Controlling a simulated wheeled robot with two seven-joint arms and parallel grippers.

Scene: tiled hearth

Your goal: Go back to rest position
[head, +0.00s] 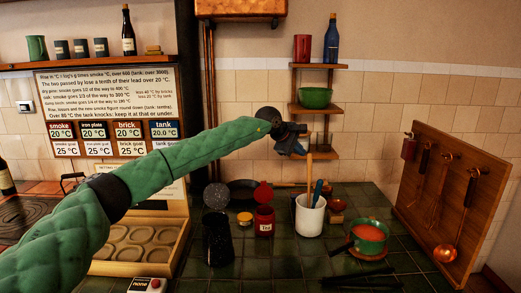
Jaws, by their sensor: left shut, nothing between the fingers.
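My left arm, in a green quilted sleeve, reaches in from the left across the head view. Its dark left gripper (294,141) is raised above the tiled counter, in front of the wall and the small shelves. The gripper is shut, with nothing held in it. It is well above the white crock and apart from the things on the counter. My right gripper does not show.
A white crock (310,216) with utensils, a red tin (264,222), a dark canister (218,240) and a green pot (369,238) stand on the counter. A utensil board (445,190) stands right. Shelves (320,110) hold a green bowl (315,97) and a blue bottle (332,42).

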